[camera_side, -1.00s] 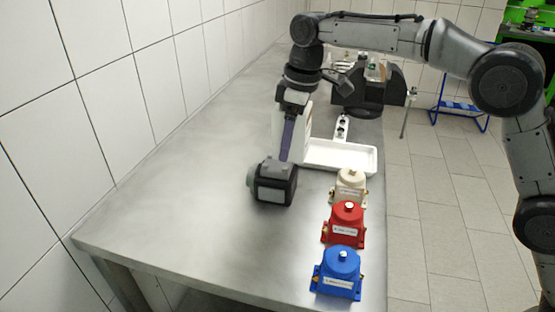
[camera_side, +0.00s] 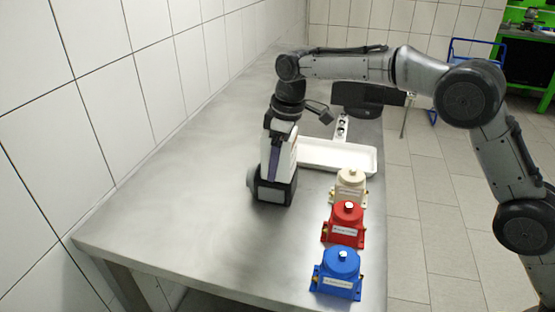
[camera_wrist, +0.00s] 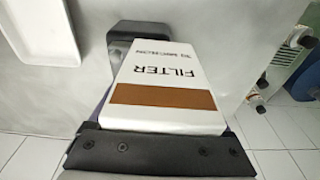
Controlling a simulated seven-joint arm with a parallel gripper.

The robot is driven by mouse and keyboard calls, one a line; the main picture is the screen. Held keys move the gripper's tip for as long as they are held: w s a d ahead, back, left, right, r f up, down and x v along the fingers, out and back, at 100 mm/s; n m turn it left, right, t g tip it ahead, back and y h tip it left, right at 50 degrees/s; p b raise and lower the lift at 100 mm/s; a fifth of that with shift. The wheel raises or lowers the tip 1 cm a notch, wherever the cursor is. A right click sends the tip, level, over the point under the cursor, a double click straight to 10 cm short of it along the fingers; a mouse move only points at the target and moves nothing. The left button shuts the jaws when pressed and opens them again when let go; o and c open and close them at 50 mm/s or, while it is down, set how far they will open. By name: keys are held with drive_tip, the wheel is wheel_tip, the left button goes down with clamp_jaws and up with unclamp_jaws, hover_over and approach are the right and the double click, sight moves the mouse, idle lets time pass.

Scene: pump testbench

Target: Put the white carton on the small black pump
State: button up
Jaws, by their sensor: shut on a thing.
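The white carton, with FILTER lettering and a brown band, fills the middle of the wrist view (camera_wrist: 168,70). In the side view the carton (camera_side: 292,152) is partly hidden behind a finger. My gripper (camera_side: 274,165) is shut on the carton and holds it slightly tilted. The small black pump (camera_side: 272,192) stands on the table directly below the carton. It also shows past the carton's far end in the wrist view (camera_wrist: 135,29). The carton's lower end is at the pump's top; I cannot tell whether they touch.
A cream pump (camera_side: 349,186), a red pump (camera_side: 344,224) and a blue pump (camera_side: 337,273) stand in a row along the right edge. A white tray (camera_side: 368,166) lies behind them, with a socket strip (camera_side: 342,127) beyond. The table's left front is clear.

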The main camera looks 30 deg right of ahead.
drive_tip(key=o, duration=1.4)
drive_tip(key=shift+f, duration=0.1)
drive_tip(key=r, duration=0.7)
drive_tip(key=s+d+r, duration=0.1)
drive_tip(key=r, duration=0.3)
drive_tip(key=shift+d+r, duration=0.1)
drive_tip(key=shift+r, duration=0.05)
drive_tip(key=shift+s+r, duration=0.15)
drive_tip(key=shift+r, duration=0.3)
drive_tip(key=shift+d, duration=0.1)
